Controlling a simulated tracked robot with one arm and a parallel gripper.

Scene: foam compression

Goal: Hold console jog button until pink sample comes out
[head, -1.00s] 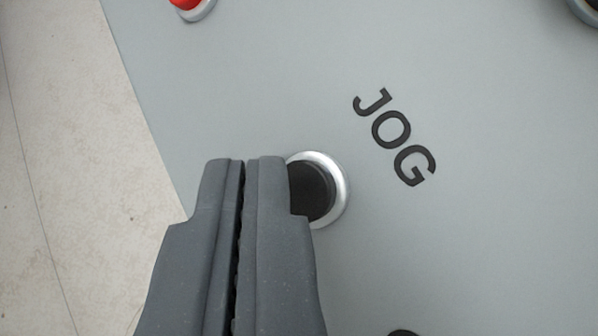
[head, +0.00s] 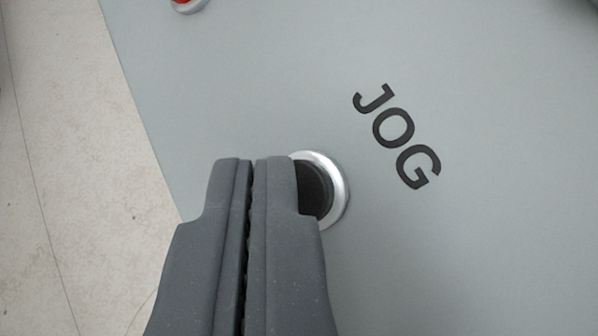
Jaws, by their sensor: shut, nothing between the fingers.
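The jog button (head: 318,190) is a black round cap in a silver ring, set in the grey console panel (head: 480,260). The word JOG (head: 398,136) is printed in black up and right of it. My gripper (head: 254,162) is shut and empty, with its fingertips over the left part of the button. The right part of the cap and ring shows past the right finger; the left part is hidden. I cannot tell whether the fingertips touch or press the cap. The pink sample is not in view.
A red button (head: 185,3) in a silver ring is cut off at the top edge. The console's left edge runs down beside a pale tiled floor (head: 70,180). The panel right of the jog button is bare.

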